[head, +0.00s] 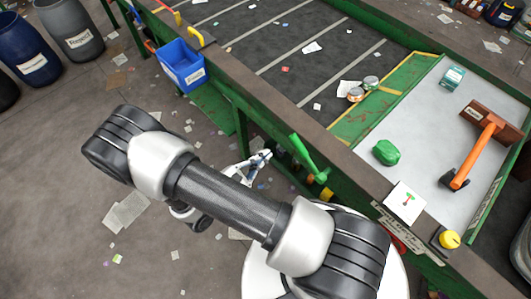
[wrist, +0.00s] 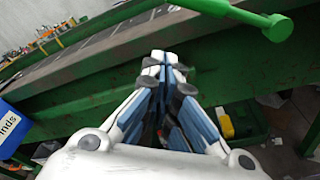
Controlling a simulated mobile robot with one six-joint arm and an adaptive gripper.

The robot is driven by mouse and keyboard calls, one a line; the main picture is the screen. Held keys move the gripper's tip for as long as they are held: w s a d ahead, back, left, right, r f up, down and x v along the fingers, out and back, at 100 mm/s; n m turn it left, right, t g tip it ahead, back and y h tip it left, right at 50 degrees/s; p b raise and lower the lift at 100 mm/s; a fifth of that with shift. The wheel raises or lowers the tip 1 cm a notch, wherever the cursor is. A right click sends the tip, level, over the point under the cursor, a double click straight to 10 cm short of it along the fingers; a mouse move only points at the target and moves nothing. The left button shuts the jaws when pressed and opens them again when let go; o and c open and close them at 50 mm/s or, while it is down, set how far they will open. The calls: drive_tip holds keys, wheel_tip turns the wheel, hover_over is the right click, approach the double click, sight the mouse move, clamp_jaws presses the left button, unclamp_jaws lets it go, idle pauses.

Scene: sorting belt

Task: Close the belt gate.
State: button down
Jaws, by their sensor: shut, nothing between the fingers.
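A green lever (head: 308,158) with a rounded end sticks out from the belt's near side rail. It also shows in the wrist view (wrist: 240,12), running across the upper right to a round knob. My gripper (head: 262,157) is just left of the lever in the head view, apart from it. In the wrist view my gripper (wrist: 165,62) is shut and empty, in front of the green belt frame and below the lever. A yellow-edged green strip (head: 395,88) crosses the belt's end; I cannot tell whether this is the gate.
The dark belt (head: 320,50) carries paper scraps and two round tins (head: 356,94). The white table (head: 430,135) holds a green lump (head: 385,152), an orange-handled tool (head: 474,155) and a picture card (head: 405,199). A blue bin (head: 182,66) hangs on the rail. Barrels stand at left.

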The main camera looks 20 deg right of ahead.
drive_tip(key=d+r, duration=0.2)
drive_tip(key=d, duration=0.5)
drive_tip(key=shift+w+d+r, duration=0.15)
drive_tip(key=shift+w, duration=0.3)
